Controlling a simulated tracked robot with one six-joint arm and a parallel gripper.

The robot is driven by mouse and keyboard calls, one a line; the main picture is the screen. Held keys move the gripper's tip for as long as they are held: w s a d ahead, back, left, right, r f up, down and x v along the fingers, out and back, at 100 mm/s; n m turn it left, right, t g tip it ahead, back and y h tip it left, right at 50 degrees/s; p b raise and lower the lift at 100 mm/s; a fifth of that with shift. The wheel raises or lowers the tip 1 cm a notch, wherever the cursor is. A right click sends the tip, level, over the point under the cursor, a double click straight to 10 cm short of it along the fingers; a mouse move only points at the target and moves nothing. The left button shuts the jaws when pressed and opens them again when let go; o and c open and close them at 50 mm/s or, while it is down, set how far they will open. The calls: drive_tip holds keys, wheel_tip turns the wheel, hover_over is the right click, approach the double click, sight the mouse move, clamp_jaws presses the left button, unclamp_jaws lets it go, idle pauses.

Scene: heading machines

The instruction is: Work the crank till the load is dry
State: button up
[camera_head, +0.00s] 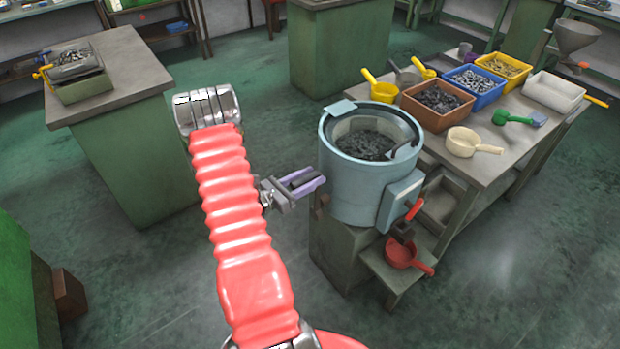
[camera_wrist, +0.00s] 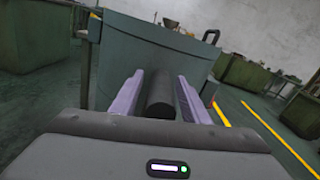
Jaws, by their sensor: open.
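The blue-grey drum machine (camera_head: 350,185) stands on a green base, its top open, with a dark load of small parts (camera_head: 366,146) inside. A red handle (camera_head: 414,209), apparently the crank grip, sticks out by the box on its right side. My gripper (camera_head: 318,178) is open just left of the drum, on the side away from the red handle. In the wrist view, the purple fingers (camera_wrist: 159,97) point at the drum wall (camera_wrist: 150,52). A dark round bar (camera_wrist: 160,98) shows between them; I cannot tell what it is. The crank is not recognisable there.
A red scoop (camera_head: 404,252) lies on the low shelf at the drum's front right. The bench behind holds brown (camera_head: 436,116), blue (camera_head: 474,92) and yellow (camera_head: 503,71) bins and a cream scoop (camera_head: 463,142). A left bench (camera_head: 120,60) carries a tumbler. Floor is clear at the front right.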

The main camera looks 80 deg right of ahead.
drive_tip(key=shift+c, duration=0.2)
clamp_jaws()
idle(0.4)
